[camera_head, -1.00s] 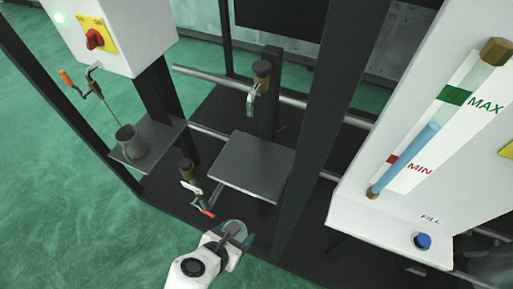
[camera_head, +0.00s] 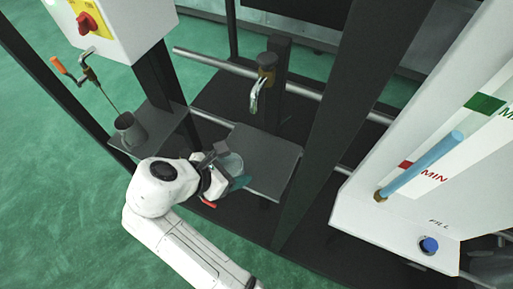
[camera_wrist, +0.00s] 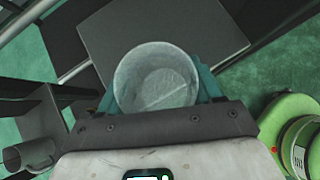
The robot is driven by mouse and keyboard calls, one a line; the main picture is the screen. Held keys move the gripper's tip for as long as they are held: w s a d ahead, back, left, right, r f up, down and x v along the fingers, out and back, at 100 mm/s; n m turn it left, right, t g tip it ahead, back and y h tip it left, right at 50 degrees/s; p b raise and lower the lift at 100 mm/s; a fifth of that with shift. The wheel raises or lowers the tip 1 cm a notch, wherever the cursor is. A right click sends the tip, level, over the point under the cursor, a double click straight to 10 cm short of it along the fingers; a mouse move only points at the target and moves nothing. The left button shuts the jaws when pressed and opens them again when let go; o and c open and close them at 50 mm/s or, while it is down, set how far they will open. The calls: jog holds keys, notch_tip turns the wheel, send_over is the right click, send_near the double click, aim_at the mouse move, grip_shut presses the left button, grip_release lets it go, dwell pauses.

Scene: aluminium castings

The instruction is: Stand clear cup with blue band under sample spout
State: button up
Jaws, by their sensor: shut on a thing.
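The clear cup (camera_head: 233,160) is held in my gripper (camera_head: 231,172), which is shut around its sides. In the wrist view the cup (camera_wrist: 156,76) is seen from above, mouth open, looking empty, with teal fingers on both sides. I cannot make out its blue band. The sample spout (camera_head: 255,97) is a bent metal tap above a flat grey plate (camera_head: 270,150). In the head view the cup overlaps the plate's left edge, in front of and left of the spout. In the wrist view the plate (camera_wrist: 215,32) lies beyond the cup; I cannot tell the gap.
A grey cup (camera_head: 130,128) stands on the left shelf (camera_head: 163,120) beneath an orange-handled tap (camera_head: 82,70). A dark upright post (camera_head: 325,130) stands right of the plate. The white gauge panel (camera_head: 385,215) is further right. The plate top looks clear.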

jog(key=w+d+p, duration=0.2)
jog(key=w+d, duration=0.3)
jog(key=shift+w+d, duration=0.1)
jog(key=shift+w, duration=0.25)
jog(key=shift+f, duration=0.1)
jog(key=o, duration=1.1)
jog(key=b+v, duration=0.1)
jog(key=v, duration=1.1)
